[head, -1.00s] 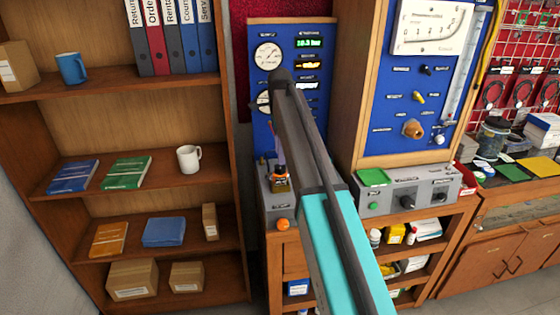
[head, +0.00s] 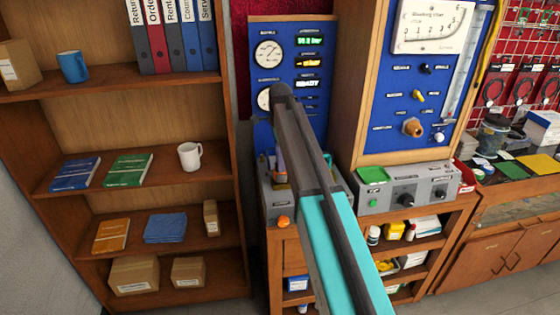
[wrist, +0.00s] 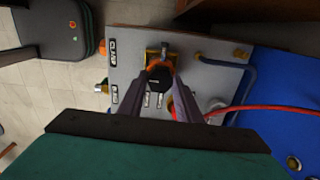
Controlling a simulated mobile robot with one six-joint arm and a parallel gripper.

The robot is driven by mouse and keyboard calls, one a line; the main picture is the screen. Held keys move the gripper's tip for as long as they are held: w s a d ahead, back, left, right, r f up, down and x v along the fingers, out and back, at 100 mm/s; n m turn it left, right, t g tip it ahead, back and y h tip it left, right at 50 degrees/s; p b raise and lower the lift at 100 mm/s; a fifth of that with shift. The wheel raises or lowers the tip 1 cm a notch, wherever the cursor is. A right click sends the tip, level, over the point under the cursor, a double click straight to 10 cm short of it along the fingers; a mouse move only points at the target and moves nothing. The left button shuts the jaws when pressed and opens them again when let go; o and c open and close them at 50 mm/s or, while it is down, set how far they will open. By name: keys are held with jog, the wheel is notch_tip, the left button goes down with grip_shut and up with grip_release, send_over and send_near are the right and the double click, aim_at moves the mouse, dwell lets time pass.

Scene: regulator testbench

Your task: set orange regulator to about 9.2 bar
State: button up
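In the wrist view, the orange regulator (wrist: 153,66) stands on a grey panel, with a dark knob (wrist: 158,79) at its middle. My gripper (wrist: 159,72) has one finger on each side of the knob. The fingers are close to its sides, but I cannot tell whether they press on it. In the head view my arm covers most of the regulator and the gripper. The upper round gauge (head: 268,54) has a needle. The green digital readout (head: 310,41) beside it is too small to read surely.
A red hose (wrist: 255,109) and a blue tube (wrist: 248,84) run close to the right of my fingers in the wrist view. An orange button (head: 283,222) is on the grey bench front. A tall cabinet with a blue panel (head: 385,105) stands right, a wooden shelf (head: 130,200) left.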

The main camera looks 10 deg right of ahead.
jog(key=shift+a, duration=0.1)
jog(key=c, duration=0.5)
jog(key=shift+n, duration=1.6)
jog(key=n, duration=0.8)
jog(key=shift+n, duration=0.4)
jog(key=shift+n+b, duration=0.3)
jog(key=shift+n, duration=1.9)
